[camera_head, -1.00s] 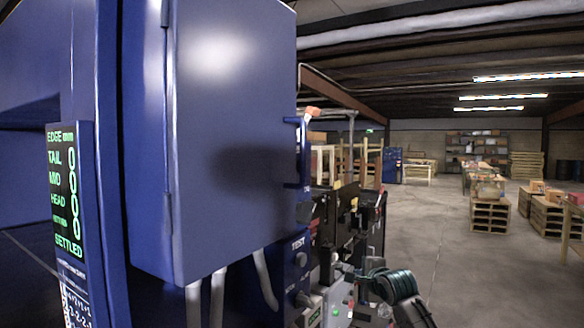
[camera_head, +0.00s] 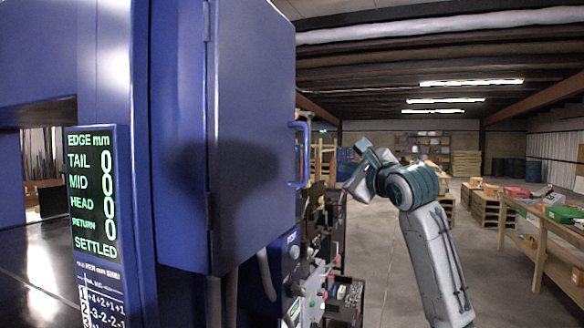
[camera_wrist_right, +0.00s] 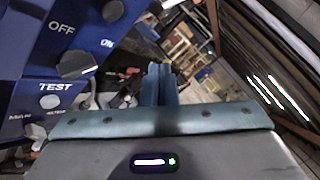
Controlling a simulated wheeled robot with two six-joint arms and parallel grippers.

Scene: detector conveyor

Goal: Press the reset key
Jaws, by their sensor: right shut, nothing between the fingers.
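No key labelled reset can be read in either view. A narrow blue control panel (camera_head: 291,262) with a round knob stands beside the blue cabinet in the head view. In the right wrist view the blue panel (camera_wrist_right: 35,55) shows a dark OFF/ON knob (camera_wrist_right: 76,66), with a TEST label and MAN lettering below it. My right gripper (camera_head: 354,180) is raised in open air right of the cabinet. Its fingers (camera_wrist_right: 159,80) are together and empty in the wrist view, apart from the panel. My left gripper is out of view.
The blue cabinet (camera_head: 250,130) with a side handle (camera_head: 300,155) fills the middle left. A display (camera_head: 93,190) at left shows EDGE mm, zeros and SETTLED. Pallets and a workbench (camera_head: 540,225) stand at right. Open floor lies behind my arm.

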